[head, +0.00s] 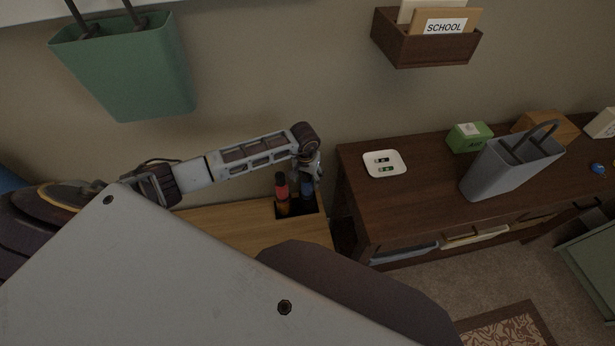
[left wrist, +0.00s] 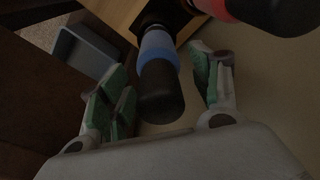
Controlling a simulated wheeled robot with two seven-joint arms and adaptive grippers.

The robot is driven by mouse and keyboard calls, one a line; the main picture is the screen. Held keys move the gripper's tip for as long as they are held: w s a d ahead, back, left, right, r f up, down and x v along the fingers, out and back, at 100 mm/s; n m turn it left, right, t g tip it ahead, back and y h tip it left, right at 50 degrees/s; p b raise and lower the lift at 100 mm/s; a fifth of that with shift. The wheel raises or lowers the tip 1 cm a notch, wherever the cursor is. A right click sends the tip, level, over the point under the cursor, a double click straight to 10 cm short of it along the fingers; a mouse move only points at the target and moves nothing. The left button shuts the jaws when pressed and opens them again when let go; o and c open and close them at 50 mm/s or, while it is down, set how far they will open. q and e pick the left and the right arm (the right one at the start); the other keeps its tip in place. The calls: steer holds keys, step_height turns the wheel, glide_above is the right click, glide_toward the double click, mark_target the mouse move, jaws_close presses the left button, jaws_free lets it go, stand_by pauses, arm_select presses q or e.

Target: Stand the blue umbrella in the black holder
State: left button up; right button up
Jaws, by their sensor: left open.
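The blue umbrella (left wrist: 158,47) has a black handle (left wrist: 160,92) and stands in the black holder (head: 284,212), with its lower end inside the dark opening. It also shows in the head view (head: 306,188), partly covered by the gripper. My left gripper (head: 313,172) is just above the holder, pointing down. In the left wrist view its green-padded fingers (left wrist: 165,85) are open, one on each side of the umbrella's handle, apart from it. My right gripper is not in view.
A red umbrella (head: 282,188) stands in the holder beside the blue one. The holder is set in a light wood top (head: 235,225). A dark desk (head: 420,205) to the right carries a white tray (head: 386,164), a green box (head: 468,137) and a grey bag (head: 510,165).

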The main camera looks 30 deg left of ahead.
arm_select(q)
steer(key=shift+r, duration=0.15)
steer(key=shift+r+p, duration=0.3)
steer(key=shift+p, duration=0.2)
steer(key=shift+r, duration=0.35)
step_height(320, 180, up, 2)
steer(key=shift+s+r, duration=0.15)
steer(key=r, duration=0.7)
steer(key=shift+s+r, duration=0.1)
steer(key=shift+s, duration=0.3)
steer(key=shift+s+d+r, duration=0.1)
steer(key=shift+s+r, duration=0.05)
steer(key=shift+r, duration=0.75)
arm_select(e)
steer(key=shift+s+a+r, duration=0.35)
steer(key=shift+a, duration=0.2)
